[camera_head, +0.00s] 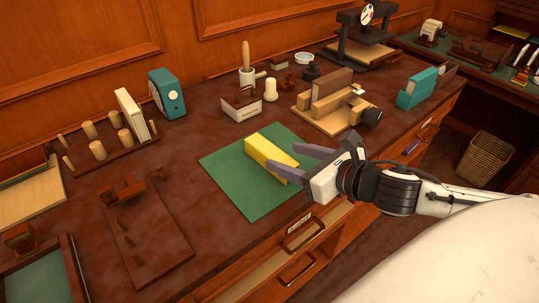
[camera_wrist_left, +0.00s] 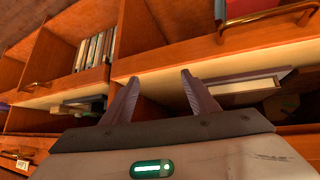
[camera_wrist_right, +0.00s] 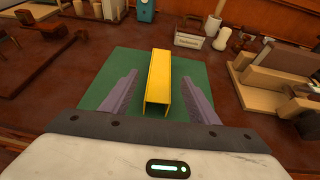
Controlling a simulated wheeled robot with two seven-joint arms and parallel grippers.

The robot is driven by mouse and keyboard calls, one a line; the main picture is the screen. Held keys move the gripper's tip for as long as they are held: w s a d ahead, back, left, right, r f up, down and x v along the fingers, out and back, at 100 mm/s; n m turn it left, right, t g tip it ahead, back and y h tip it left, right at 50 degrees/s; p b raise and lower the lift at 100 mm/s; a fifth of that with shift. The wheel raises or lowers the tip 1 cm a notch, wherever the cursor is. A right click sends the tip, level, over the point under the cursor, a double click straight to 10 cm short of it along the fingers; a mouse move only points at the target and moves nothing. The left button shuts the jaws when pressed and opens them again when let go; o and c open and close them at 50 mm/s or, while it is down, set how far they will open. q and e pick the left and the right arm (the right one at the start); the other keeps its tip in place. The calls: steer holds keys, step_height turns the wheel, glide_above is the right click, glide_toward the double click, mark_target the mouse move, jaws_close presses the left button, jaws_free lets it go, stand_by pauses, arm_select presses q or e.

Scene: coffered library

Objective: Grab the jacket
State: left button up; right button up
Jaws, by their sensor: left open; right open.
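The jacket (camera_head: 266,151) is a yellow folded cover, long and narrow, lying on a green mat (camera_head: 222,179) on the desk. The right wrist view shows the jacket (camera_wrist_right: 158,75) with a hollow, U-shaped near end. My right gripper (camera_head: 281,159) is open at the jacket's near end. Its fingers appear on either side of the jacket in the right wrist view, with gaps between; I cannot tell how high they are above the mat. My left gripper (camera_wrist_left: 159,76) is open and empty, facing the desk's drawers and shelves. It does not show in the head view.
A wooden book press (camera_head: 330,103) with a block stands behind and right of the mat. A white box (camera_head: 242,106) and candle (camera_head: 270,90) stand behind it. A peg rack (camera_head: 105,148) and brown board (camera_head: 145,243) lie left. An open drawer (camera_head: 290,246) juts out in front.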

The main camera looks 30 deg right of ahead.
mark_target(274, 154)
steer(key=shift+x, duration=3.65)
steer(key=shift+s+f, duration=0.1)
steer(key=c, duration=1.1)
